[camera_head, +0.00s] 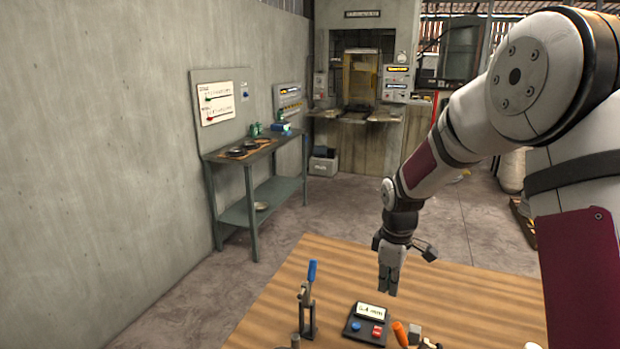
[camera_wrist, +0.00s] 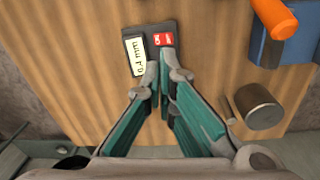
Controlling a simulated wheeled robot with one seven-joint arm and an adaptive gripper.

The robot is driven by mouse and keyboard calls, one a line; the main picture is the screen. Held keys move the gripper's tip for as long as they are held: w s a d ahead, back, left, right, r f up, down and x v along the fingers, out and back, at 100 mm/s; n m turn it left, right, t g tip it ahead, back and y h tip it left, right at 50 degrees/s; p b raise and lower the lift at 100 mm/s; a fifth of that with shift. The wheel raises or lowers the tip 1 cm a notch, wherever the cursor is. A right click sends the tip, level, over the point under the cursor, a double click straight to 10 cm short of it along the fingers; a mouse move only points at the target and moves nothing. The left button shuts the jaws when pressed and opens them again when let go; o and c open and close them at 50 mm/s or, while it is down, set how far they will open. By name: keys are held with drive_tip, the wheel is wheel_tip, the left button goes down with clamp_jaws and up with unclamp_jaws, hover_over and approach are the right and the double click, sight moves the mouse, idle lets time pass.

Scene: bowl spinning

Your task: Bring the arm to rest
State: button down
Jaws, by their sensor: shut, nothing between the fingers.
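My arm reaches in from the right in the head view and bends down over the wooden table (camera_head: 300,262). My gripper (camera_head: 388,290) points downward above the table, behind the small black device with a lit display (camera_head: 366,322). In the wrist view my gripper (camera_wrist: 160,72) has its fingertips together with nothing between them. The fingertips overlap the near edge of the same device (camera_wrist: 150,48) in that view; I cannot tell the height between them.
A clamp with a blue handle (camera_head: 312,272) stands left of the device. An orange-handled tool (camera_head: 400,333) lies to its right, and a metal cylinder (camera_wrist: 258,106) shows in the wrist view. A green bench (camera_head: 255,160) stands by the wall.

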drive_tip(key=s+r+m+t, duration=0.3)
drive_tip(key=s+r+m, duration=0.5)
drive_tip(key=s+r, duration=1.25)
drive_tip(key=s+r+m+t, duration=0.1)
drive_tip(key=s+m, duration=0.2)
drive_tip(key=s, duration=0.6)
drive_tip(key=shift+a+m+t, duration=0.15)
drive_tip(key=shift+m+t, duration=0.25)
drive_tip(key=shift+a+r, duration=0.1)
drive_tip(key=shift+r, duration=0.05)
